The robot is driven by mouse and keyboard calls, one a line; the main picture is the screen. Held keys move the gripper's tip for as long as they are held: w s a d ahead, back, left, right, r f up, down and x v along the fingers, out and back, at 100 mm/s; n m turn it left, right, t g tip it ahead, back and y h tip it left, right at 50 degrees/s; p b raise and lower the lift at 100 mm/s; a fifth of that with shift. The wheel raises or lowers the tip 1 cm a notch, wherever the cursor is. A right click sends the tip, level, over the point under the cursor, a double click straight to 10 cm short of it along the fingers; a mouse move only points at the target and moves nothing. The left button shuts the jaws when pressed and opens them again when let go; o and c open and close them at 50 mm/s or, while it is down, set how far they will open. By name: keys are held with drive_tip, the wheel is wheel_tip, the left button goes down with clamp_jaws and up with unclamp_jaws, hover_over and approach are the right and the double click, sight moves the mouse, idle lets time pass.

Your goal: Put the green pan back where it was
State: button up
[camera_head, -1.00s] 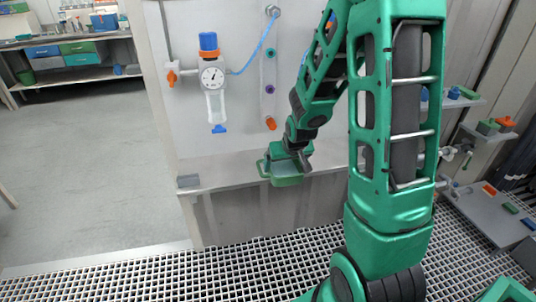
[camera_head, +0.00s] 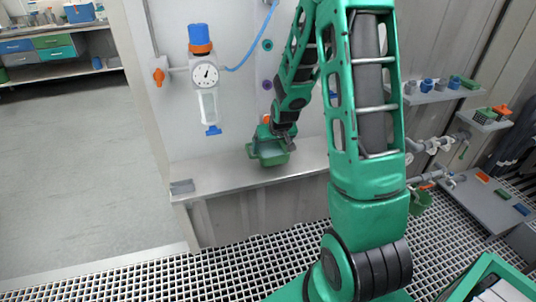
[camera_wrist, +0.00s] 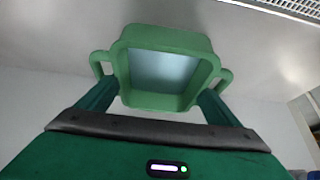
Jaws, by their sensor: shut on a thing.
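The green pan (camera_head: 270,155) is a small, boxy open vessel with a loop handle on each side. My gripper (camera_head: 283,137) is shut on it. In the wrist view the pan (camera_wrist: 160,102) sits between the two fingers of my gripper (camera_wrist: 158,98), with its pale blue inside showing. In the head view the pan is over the grey ledge (camera_head: 215,172), close to the back panel. I cannot tell whether it touches the ledge. My wrist hides part of the pan.
A pressure gauge with a blue-capped regulator (camera_head: 203,72) hangs on the panel to the left. Shelves with small coloured parts (camera_head: 440,90) are at right. Another green vessel (camera_head: 420,203) is by the right pipes.

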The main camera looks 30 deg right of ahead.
sight(271, 153)
drive_tip(key=shift+f, duration=1.9)
drive_tip(key=shift+w+d+f, duration=0.1)
drive_tip(key=shift+w+f, duration=0.05)
drive_tip(key=shift+w, duration=0.1)
drive_tip(key=o, duration=1.5)
drive_tip(key=shift+s, duration=0.1)
